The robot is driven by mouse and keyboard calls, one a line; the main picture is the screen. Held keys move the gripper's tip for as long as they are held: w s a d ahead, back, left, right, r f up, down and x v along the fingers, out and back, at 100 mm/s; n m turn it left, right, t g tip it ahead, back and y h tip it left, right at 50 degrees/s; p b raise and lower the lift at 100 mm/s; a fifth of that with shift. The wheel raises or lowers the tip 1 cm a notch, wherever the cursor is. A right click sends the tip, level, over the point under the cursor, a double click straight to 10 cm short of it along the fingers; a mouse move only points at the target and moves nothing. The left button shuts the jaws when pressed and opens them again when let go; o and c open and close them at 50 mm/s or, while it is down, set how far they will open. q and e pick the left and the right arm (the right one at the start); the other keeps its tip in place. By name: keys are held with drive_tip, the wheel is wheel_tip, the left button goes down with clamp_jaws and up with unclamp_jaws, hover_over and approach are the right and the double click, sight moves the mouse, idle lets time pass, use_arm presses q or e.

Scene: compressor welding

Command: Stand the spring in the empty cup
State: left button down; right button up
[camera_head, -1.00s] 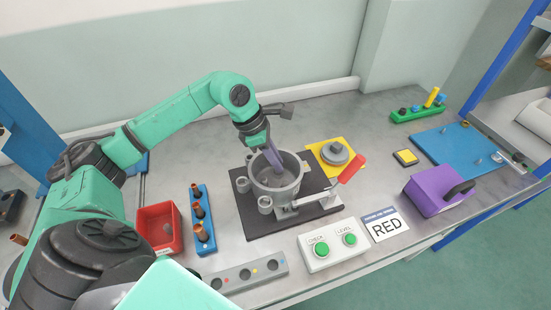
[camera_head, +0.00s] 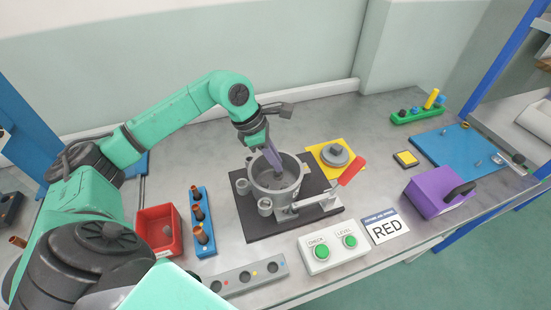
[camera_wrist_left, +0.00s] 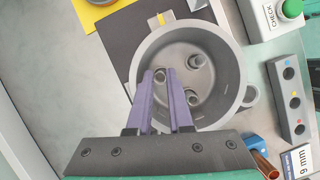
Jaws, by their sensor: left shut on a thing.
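The grey metal pot (camera_head: 291,186) stands open on a dark plate in the middle of the bench. My left gripper (camera_wrist_left: 160,72) reaches down into it with purple fingers, shut on a small grey round piece, apparently the spring (camera_wrist_left: 160,76). The fingers hide most of it, and its foot cannot be made out. Inside the pot, the wrist view shows small round cups (camera_wrist_left: 195,62) on the floor; one more (camera_wrist_left: 201,87) lies right of the fingers. Whether the held piece touches a cup cannot be told. My right gripper is not in view.
A red-handled clamp (camera_head: 351,169) stands at the pot's right. A yellow plate (camera_head: 325,149) is behind it. A red bin (camera_head: 158,248) and blue rack (camera_head: 203,222) lie left. The button box (camera_head: 334,252) and purple block (camera_head: 437,192) are in front and right.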

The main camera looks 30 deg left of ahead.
use_arm(q)
drive_tip(key=shift+d, duration=0.1)
idle(0.7)
drive_tip(key=shift+f+b, duration=0.4)
drive_tip(key=shift+b, duration=0.15)
